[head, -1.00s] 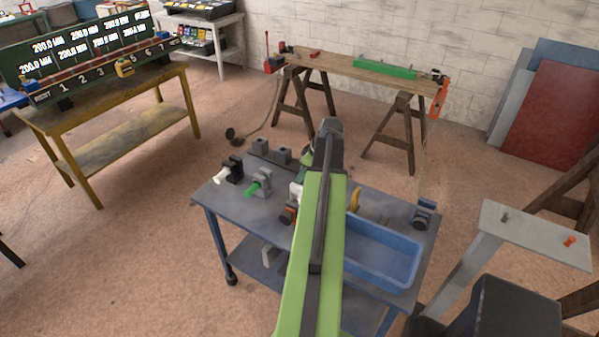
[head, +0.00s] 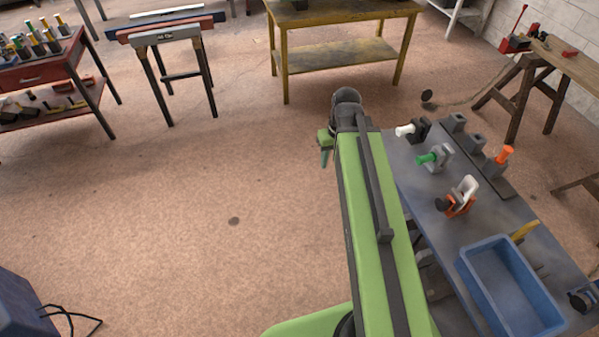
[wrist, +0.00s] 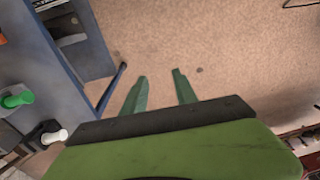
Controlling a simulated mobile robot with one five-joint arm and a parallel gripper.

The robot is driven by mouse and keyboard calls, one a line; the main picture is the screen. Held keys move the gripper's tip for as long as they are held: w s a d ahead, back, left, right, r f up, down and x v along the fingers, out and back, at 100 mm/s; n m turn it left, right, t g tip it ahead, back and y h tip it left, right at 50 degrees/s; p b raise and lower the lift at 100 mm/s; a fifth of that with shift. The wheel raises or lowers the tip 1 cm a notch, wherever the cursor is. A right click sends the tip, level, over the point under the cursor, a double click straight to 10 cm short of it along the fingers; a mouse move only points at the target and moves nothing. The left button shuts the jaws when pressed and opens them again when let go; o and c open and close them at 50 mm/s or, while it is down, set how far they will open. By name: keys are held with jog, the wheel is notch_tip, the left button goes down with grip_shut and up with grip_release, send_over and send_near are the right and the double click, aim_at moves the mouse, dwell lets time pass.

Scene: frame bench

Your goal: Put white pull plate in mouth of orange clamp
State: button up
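The orange clamp (head: 458,208) sits on the blue-grey bench in the head view, with a dark knob on its left side. A white piece, looking like the white pull plate (head: 469,186), stands upright at the orange clamp. I cannot tell how deep it sits in the mouth. My gripper (head: 326,148) is left of the bench, out over the floor and well away from the clamp. In the wrist view its two green fingers (wrist: 160,88) are apart with nothing between them. Neither clamp nor plate can be made out there.
On the bench (head: 425,195) stand a black clamp with a white handle (head: 404,131), a grey one with a green handle (head: 427,158) and an orange-topped one (head: 504,155). A blue tray (head: 470,268) lies nearer. Open floor (head: 220,170) is left of my arm.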

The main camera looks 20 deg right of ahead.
jog(key=s+a, duration=0.2)
jog(key=a, duration=1.1)
jog(key=shift+g+h, duration=0.3)
jog(key=shift+h, duration=0.1)
jog(key=f+b, duration=0.4)
jog(key=shift+w+d+f+b, duration=0.1)
jog(key=shift+d+f+b, duration=0.1)
jog(key=shift+f+b, duration=0.2)
